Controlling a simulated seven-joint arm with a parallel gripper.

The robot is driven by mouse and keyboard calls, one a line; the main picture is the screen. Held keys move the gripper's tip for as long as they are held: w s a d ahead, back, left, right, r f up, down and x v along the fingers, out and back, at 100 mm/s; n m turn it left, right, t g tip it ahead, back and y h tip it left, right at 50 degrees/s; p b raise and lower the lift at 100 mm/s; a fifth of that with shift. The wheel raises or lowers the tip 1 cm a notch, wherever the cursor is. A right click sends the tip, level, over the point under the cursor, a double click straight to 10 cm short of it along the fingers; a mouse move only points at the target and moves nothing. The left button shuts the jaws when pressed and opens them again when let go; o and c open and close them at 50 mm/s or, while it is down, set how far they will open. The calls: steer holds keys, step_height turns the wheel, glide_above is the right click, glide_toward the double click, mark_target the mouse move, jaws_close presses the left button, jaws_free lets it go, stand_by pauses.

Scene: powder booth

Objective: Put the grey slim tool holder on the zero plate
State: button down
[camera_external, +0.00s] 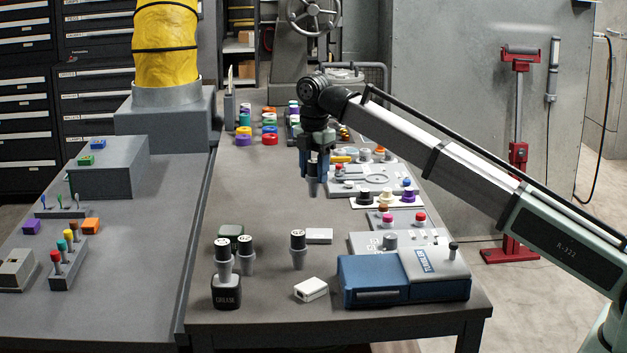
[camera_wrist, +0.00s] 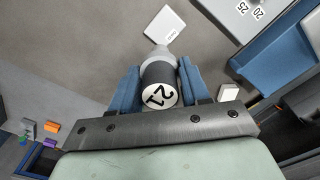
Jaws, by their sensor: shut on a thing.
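My gripper (camera_external: 314,165) is shut on a slim grey tool holder (camera_external: 314,187) and holds it above the table, tip down. In the wrist view the holder (camera_wrist: 158,72) has a dark body, a pale grey tapered end and a white numbered top, between blue fingers. In the external view two flat white blocks lie on the table, one farther back (camera_external: 319,236) and one nearer (camera_external: 311,290); I cannot read a zero on either.
Several black-topped holders stand at the front, one alone (camera_external: 298,248) and others at left (camera_external: 222,250). A blue-and-grey box (camera_external: 375,280) is at front right. Grey fixtures with coloured knobs (camera_external: 375,180) line the right side. The table's middle left is clear.

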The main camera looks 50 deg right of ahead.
steer(key=shift+s+d+f, duration=0.15)
steer(key=shift+s+d, duration=0.15)
steer(key=shift+s, duration=0.3)
steer(key=shift+w+f, duration=0.1)
steer(key=shift+f, duration=4.6)
steer(key=shift+f, duration=0.1)
steer(key=c, duration=0.5)
jaws_free()
steer(key=shift+c, duration=0.2)
step_height(320, 180, up, 12)
steer(key=shift+r, duration=0.1)
